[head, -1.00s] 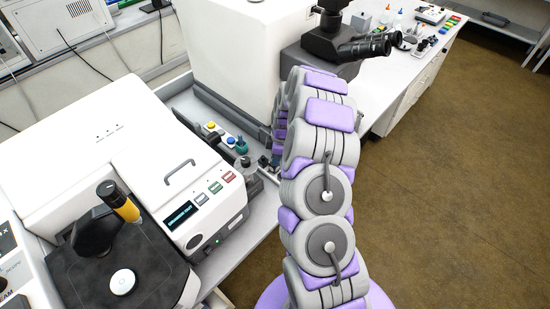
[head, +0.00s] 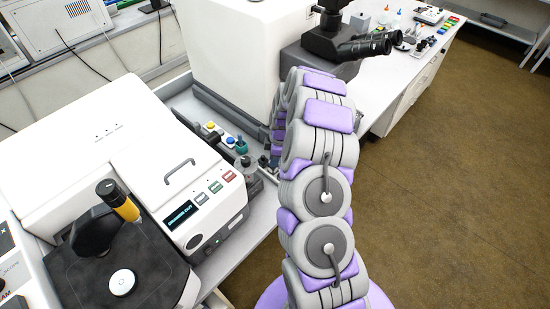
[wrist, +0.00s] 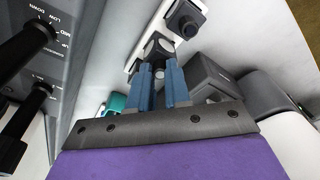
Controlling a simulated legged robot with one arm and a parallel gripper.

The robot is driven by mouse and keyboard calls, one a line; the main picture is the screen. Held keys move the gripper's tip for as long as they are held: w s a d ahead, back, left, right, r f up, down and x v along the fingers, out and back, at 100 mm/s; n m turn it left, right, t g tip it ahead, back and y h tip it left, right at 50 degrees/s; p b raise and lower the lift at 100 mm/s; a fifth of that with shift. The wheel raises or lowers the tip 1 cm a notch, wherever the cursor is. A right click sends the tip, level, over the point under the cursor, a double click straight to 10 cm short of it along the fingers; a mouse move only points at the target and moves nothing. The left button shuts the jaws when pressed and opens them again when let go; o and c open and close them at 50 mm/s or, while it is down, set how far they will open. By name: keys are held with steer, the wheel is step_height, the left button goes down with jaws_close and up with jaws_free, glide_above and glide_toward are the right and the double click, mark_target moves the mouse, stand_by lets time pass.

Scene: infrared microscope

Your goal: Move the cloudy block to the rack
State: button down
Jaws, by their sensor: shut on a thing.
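My gripper (wrist: 160,72) shows in the wrist view with two blue fingers. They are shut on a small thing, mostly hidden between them. A pale grey and white round part (wrist: 159,46) shows at the fingertips, and I cannot tell whether it belongs to the held thing or lies behind it. I cannot clearly make out the cloudy block or the rack in either view. In the head view my arm hides most of the gripper's surroundings, beside the white microscope body (head: 235,55).
A white instrument with a display (head: 182,214) stands left of my arm. A teal item (head: 241,146) and yellow and blue knobs sit in the narrow strip behind it. Dark eyepieces (head: 365,46) jut out above my arm. Open floor (head: 450,180) lies to the right.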

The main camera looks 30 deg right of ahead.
steer(key=shift+f+b, duration=0.75)
steer(key=shift+f, duration=0.05)
stand_by(1.7)
steer(key=c, duration=0.6)
jaws_free()
steer(key=shift+r, duration=0.2)
steer(key=shift+r+p, duration=0.55)
steer(key=shift+r, duration=2.85)
steer(key=shift+f, duration=0.1)
